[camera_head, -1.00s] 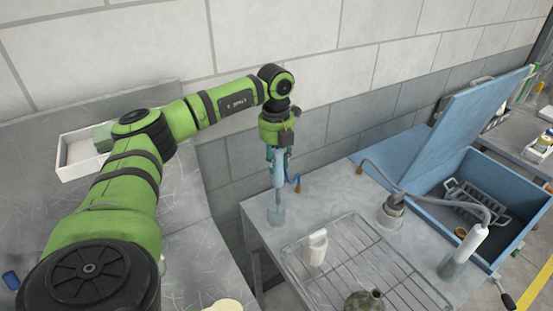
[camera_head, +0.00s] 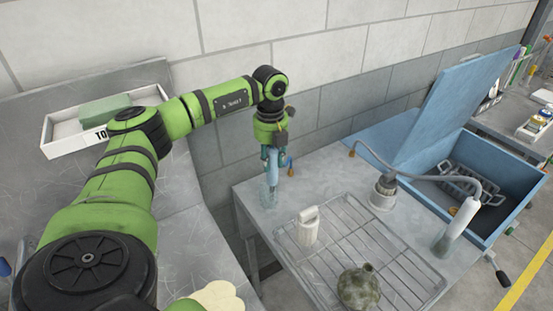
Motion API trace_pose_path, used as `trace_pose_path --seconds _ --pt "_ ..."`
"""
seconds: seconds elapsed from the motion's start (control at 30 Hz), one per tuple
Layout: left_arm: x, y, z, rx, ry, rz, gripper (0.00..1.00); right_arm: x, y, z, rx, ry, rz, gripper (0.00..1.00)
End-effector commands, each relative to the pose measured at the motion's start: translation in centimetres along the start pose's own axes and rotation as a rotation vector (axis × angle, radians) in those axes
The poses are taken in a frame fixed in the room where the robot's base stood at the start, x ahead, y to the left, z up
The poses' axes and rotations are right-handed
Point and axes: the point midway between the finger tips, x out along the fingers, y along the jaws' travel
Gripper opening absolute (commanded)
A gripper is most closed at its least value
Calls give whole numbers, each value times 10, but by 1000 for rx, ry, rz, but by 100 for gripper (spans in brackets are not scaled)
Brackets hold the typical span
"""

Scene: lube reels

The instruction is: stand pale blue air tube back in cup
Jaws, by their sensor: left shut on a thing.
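My left gripper (camera_head: 271,158) points down over the near table's back left corner and is shut on the pale blue air tube (camera_head: 272,174). The tube is about upright. A clear glass-like cup (camera_head: 268,199) stands on the table directly below. The tube's lower end overlaps the cup's mouth; I cannot tell how deep it sits. A short blue hose with a brass end (camera_head: 291,171) shows just right of the gripper. My right gripper is not in view.
A wire rack (camera_head: 350,235) holds a white jug (camera_head: 308,226) and a mottled green flask (camera_head: 359,288). A grey hose runs from a reel base (camera_head: 383,191) toward a white tube (camera_head: 457,220) in another cup (camera_head: 441,245). An open blue chest (camera_head: 490,235) stands right.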

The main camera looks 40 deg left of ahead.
Motion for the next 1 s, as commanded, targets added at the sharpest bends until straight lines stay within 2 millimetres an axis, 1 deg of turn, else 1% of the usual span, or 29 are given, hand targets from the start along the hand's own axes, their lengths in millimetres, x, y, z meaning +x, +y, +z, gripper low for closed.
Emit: trace_pose_path --seconds 0.03,0.17,0.6,0.97,1.0 --pt "4 2 0 -9 6 -4 0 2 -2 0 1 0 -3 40" --pt "6 2 0 -10 5 -5 0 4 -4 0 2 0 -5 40" --pt "16 3 0 -9 7 -3 0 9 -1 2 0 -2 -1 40" --pt "18 3 0 -10 7 -2 0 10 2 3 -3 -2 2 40" --pt "18 3 0 -10 7 -2 39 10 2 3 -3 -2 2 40"
